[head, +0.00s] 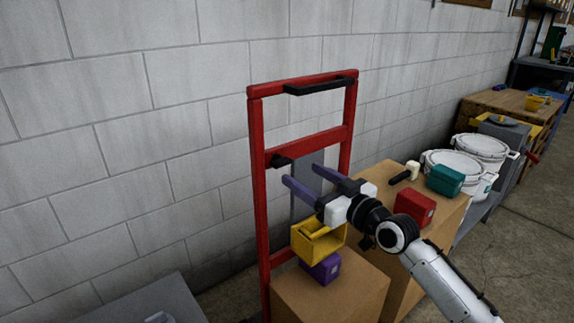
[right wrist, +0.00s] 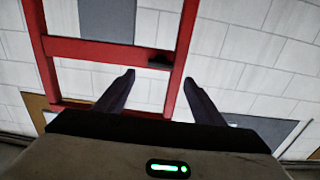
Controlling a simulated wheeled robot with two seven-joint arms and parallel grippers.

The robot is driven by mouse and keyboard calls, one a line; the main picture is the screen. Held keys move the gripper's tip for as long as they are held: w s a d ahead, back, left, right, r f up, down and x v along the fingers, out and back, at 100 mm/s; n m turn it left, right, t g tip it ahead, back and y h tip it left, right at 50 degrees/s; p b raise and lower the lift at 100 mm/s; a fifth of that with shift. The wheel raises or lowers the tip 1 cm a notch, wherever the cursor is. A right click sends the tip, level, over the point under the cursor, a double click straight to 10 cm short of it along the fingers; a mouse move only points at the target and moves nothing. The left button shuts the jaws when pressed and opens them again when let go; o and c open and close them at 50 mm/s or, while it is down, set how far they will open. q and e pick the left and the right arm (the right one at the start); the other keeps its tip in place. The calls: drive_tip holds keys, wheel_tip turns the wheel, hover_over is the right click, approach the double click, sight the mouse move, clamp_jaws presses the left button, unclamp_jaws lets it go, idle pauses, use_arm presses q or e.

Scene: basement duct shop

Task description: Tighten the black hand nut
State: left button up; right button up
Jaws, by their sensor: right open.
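A red upright frame (head: 257,190) stands by the block wall. A small black piece (head: 280,161), probably the hand nut, sits on its middle crossbar close to the left post. It also shows as a dark piece on the crossbar in the right wrist view (right wrist: 160,60), beyond the gap between the fingertips. Its exact shape is too small to tell. My right gripper (head: 302,174) is open and empty, its purple fingers pointing at the frame near that black piece. No contact is visible. My left gripper is not in view.
A black grip (head: 320,87) is on the frame's top bar. Below my right gripper, a yellow bin (head: 318,246) and a purple box (head: 323,269) sit on a cardboard carton (head: 330,299). A red box (head: 414,207), teal box (head: 445,181) and mallet (head: 405,173) lie right.

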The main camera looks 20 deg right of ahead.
sight(284, 163)
drive_tip(key=x, duration=0.8)
drive_tip(key=shift+b, duration=0.3)
drive_tip(key=shift+s, duration=0.1)
drive_tip(key=shift+f, duration=0.1)
drive_tip(key=c, duration=1)
